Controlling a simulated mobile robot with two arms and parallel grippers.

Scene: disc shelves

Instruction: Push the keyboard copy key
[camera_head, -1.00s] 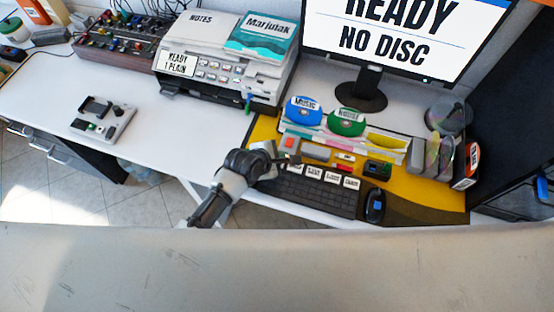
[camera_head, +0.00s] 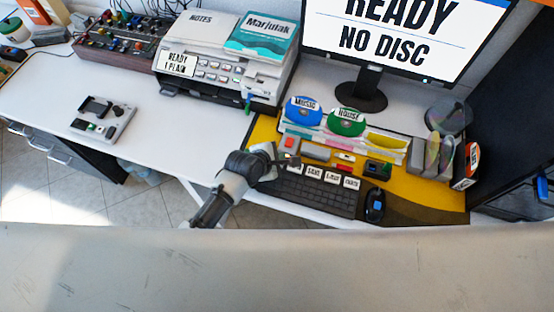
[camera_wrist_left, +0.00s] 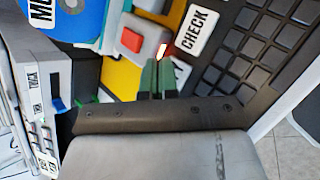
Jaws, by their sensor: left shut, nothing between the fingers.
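The black keyboard (camera_head: 315,195) lies on the yellow mat, with a row of white key labels (camera_head: 331,177) along its back edge. I cannot read a copy label in any view. My left gripper (camera_head: 284,160) is over the keyboard's back left corner and hides part of it. In the left wrist view the fingers (camera_wrist_left: 160,68) are shut and empty. Their tips are at a small key glowing orange-white (camera_wrist_left: 162,50), beside a label reading CHECK (camera_wrist_left: 195,30). I cannot tell whether the tips touch it. My right gripper is not in view.
A red button on a grey block (camera_wrist_left: 130,40) is close to the fingertips. Blue (camera_head: 304,112) and green (camera_head: 345,121) discs stand behind the keyboard, and a black mouse (camera_head: 375,205) is right of it. The printer (camera_head: 225,62) and monitor stand behind.

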